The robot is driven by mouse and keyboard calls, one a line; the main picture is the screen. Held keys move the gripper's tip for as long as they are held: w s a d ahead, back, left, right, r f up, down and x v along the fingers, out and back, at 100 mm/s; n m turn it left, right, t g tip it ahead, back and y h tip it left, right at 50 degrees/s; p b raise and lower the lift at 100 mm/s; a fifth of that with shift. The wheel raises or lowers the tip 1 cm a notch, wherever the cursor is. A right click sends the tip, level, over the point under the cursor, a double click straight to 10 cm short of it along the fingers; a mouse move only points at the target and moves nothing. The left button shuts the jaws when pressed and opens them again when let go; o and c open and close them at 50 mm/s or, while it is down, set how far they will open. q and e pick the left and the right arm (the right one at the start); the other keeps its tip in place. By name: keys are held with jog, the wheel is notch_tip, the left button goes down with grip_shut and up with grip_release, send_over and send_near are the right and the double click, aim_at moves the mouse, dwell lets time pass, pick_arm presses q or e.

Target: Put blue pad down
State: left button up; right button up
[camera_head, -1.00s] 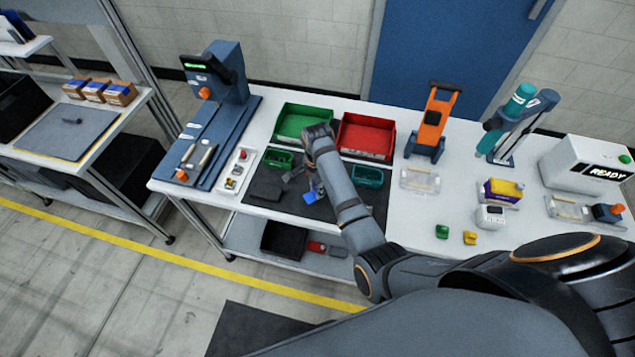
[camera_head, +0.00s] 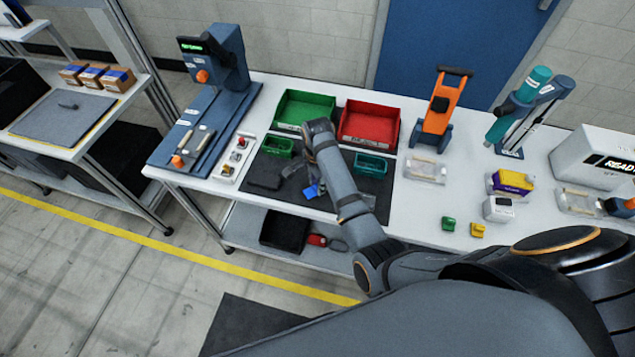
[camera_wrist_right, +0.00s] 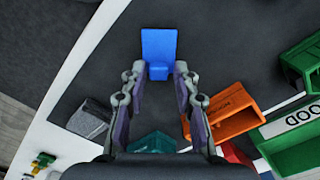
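The blue pad (camera_wrist_right: 159,45) is a flat blue plate with a small block at its near end. In the right wrist view that block sits between the two fingertips of my right gripper (camera_wrist_right: 160,71), which look closed on it. In the head view the blue pad (camera_head: 311,191) shows small over the dark mat (camera_head: 318,203), below my right wrist. Whether its underside touches the mat is hard to tell. My right arm hides part of the mat in the head view. My left gripper is not in view.
An orange bin (camera_wrist_right: 222,116), a teal bin (camera_head: 370,165) and a grey block (camera_wrist_right: 90,118) lie close to the gripper. Green (camera_head: 305,108) and red (camera_head: 369,124) bins stand behind. A dark block (camera_head: 265,174) lies left on the mat.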

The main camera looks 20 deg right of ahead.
jog(key=shift+o, duration=0.3)
jog(key=shift+s+r, duration=0.1)
jog(key=shift+r, duration=0.05)
jog(key=shift+r, duration=0.3)
notch_tip(320, 180, up, 6)
jog(key=shift+f+b, duration=0.15)
jog(key=shift+b, duration=0.45)
notch_tip(320, 180, up, 6)
jog(key=p, duration=0.4)
jog(key=shift+f, duration=0.1)
jog(key=shift+s, duration=0.1)
